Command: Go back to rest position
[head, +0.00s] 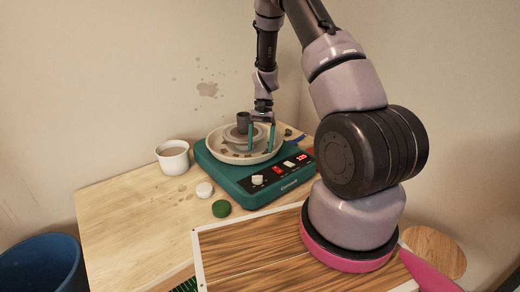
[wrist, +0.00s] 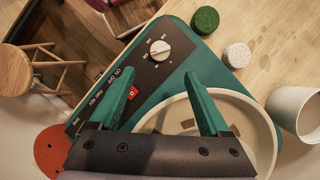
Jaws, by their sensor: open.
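My gripper (head: 261,138) is open, pointing down over the right part of the pottery wheel's round basin (head: 217,155). In the wrist view its two green fingers (wrist: 160,103) are spread, with nothing between them. The teal wheel base (head: 232,181) stands on the wooden table, with a knob, switches and a red display on its front panel. A small dark cup-shaped piece (head: 243,121) stands in the middle of the wheel, just left of the fingers. I cannot tell whether the fingers touch the basin.
A white cup (head: 173,160), a white round piece (head: 204,190) and a green round piece (head: 221,208) stand left of the wheel. A blue bin (head: 42,265) is at lower left. A wooden stool (wrist: 42,66) shows in the wrist view. The table's left part is clear.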

